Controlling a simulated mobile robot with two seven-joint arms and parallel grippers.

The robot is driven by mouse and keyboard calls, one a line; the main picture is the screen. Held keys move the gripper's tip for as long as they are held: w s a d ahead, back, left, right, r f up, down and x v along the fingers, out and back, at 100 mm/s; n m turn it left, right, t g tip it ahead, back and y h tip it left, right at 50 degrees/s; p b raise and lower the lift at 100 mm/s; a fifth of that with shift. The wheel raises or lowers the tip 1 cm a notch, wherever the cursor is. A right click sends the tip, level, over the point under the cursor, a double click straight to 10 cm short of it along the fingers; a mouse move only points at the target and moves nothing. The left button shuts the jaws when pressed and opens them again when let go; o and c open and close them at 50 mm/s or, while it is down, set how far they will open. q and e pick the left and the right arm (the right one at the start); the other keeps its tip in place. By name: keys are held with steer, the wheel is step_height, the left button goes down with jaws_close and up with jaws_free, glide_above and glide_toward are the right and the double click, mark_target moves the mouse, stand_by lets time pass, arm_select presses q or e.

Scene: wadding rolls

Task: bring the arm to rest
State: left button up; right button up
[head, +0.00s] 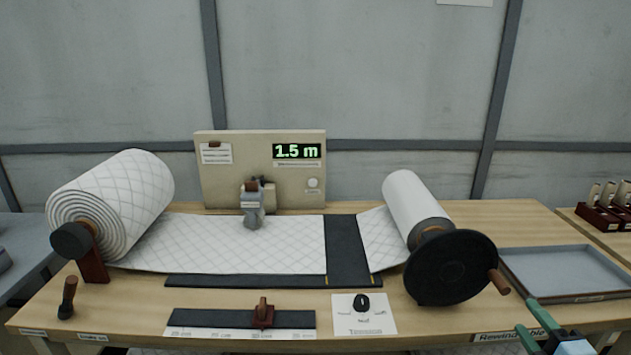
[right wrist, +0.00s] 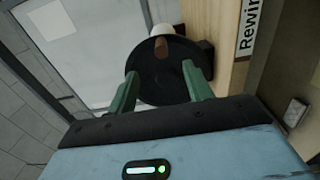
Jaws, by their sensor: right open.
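My right gripper (head: 524,313) is at the lower right of the head view, by the table's front edge near the "Rewind" label. Its two green fingers are apart and nothing is between them. In the right wrist view the open fingers (right wrist: 159,70) point towards the black crank wheel (right wrist: 158,85), which is beyond the tips. The crank wheel (head: 450,268) with its brown handle (head: 499,282) is left of the gripper in the head view, apart from it. My left gripper is not in view.
A large quilted wadding roll (head: 110,205) is at left, with its sheet (head: 220,242) running right. A smaller white roll (head: 413,205) sits behind the wheel. A grey tray (head: 565,270) lies beyond my right gripper. The display (head: 297,151) reads 1.5 m.

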steer(key=s+a+f+m+g+p, duration=0.1)
steer(key=s+a+f+m+g, duration=0.35)
steer(key=s+f, duration=0.65)
steer(key=s+a+f+m+g+p, duration=0.1)
steer(key=s+a+f+m+g, duration=0.1)
steer(key=s+a+f+m, duration=0.65)
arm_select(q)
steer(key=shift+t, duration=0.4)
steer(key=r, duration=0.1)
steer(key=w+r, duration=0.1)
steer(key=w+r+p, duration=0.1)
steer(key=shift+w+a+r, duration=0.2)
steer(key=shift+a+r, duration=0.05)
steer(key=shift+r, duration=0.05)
arm_select(e)
steer(key=s+a+f+m+g, duration=0.1)
steer(key=s+f+m, duration=0.1)
steer(key=s, duration=0.6)
steer(key=s+a+f+m+g, duration=0.1)
steer(key=s+a+f+m, duration=0.1)
steer(key=s+f, duration=0.3)
steer(key=s, duration=0.2)
steer(key=shift+s+a+f+g, duration=0.15)
steer(key=shift+s+a+g, duration=0.05)
steer(key=shift+s+g, duration=0.2)
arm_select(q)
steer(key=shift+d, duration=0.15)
